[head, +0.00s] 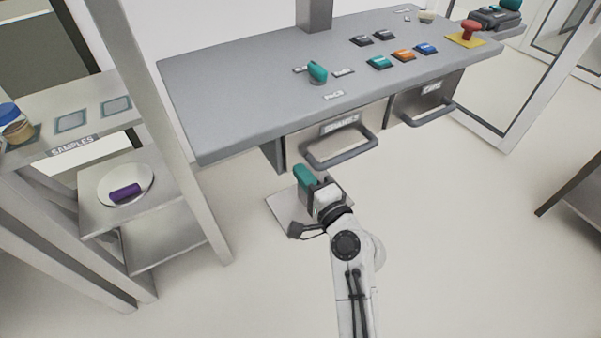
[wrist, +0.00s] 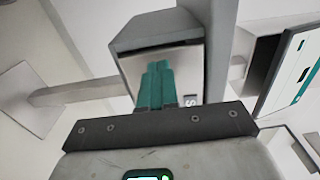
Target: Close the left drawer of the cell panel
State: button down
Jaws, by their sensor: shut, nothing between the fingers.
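The left drawer (head: 300,151) is a steel front with a label and a grey bar handle (head: 343,155), below the left part of the grey cell panel (head: 250,95). How far it stands out is hard to tell in the head view. My gripper (head: 304,176), with teal fingers, is shut and empty just below and in front of the drawer's left end. In the wrist view the shut fingertips (wrist: 157,68) overlap the steel drawer front (wrist: 190,65), beside its label. I cannot tell whether they touch it. The handle is not clear there.
The right drawer (head: 415,99) with its own handle is further right under the panel. Knobs, buttons and a red emergency stop (head: 470,28) sit on top. A sample rack (head: 75,115) with posts stands left.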

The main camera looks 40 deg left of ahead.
jog(key=v, duration=1)
jog(key=shift+b, duration=0.3)
jog(key=s+d+f+n+h, duration=0.1)
jog(key=s+d+f+h, duration=0.3)
jog(key=d, duration=0.5)
jog(key=s+d+f+n+g+h, duration=0.1)
jog(key=d+f+n+h, duration=0.15)
jog(key=d+f, duration=0.45)
jog(key=s+d+f+n+h, duration=0.1)
jog(key=s+d+f+h, duration=0.25)
jog(key=d, duration=0.85)
jog(key=s+d+g+h, duration=0.4)
jog(key=s+d+h, duration=0.3)
jog(key=s+d, duration=0.8)
jog(key=d+m, duration=0.1)
jog(key=d, duration=0.2)
jog(key=shift+d, duration=0.4)
